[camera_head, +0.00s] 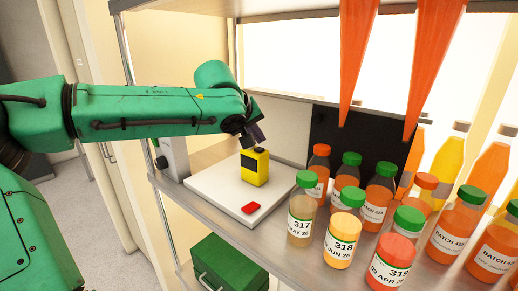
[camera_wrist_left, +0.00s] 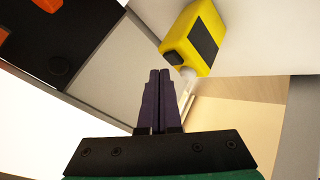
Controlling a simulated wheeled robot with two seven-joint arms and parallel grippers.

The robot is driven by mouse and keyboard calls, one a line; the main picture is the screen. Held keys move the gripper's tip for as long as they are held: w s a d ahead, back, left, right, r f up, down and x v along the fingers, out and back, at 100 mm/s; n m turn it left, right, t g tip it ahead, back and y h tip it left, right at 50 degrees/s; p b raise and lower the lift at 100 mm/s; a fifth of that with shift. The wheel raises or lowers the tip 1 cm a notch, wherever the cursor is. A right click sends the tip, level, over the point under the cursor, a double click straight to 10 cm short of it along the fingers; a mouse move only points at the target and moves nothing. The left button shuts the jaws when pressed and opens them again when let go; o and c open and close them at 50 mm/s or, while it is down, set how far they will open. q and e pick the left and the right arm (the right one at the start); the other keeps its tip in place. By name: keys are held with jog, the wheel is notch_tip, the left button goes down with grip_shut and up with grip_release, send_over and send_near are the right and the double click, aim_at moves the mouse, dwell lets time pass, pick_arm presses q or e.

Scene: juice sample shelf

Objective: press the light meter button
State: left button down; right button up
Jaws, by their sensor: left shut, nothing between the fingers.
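The light meter (camera_head: 255,167) is a yellow box with a dark panel, standing upright on a white board (camera_head: 216,192) on the shelf. A small dark part (camera_head: 259,149) sits on its top.
A black panel (camera_head: 337,137) stands behind, and two orange tapered shapes hang above. A green box (camera_head: 230,265) is below the shelf.

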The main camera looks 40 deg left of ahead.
aim_at(258, 153)
pick_arm(q)
jog(key=shift+f, duration=0.15)
jog(key=shift+f+b, duration=0.3)
jog(key=shift+f, duration=0.3)
dwell(0.7)
jog(key=shift+r+p, duration=0.55)
jog(key=shift+r, duration=0.3)
notch_tip(258, 153, up, 6)
jog(key=p, duration=0.6)
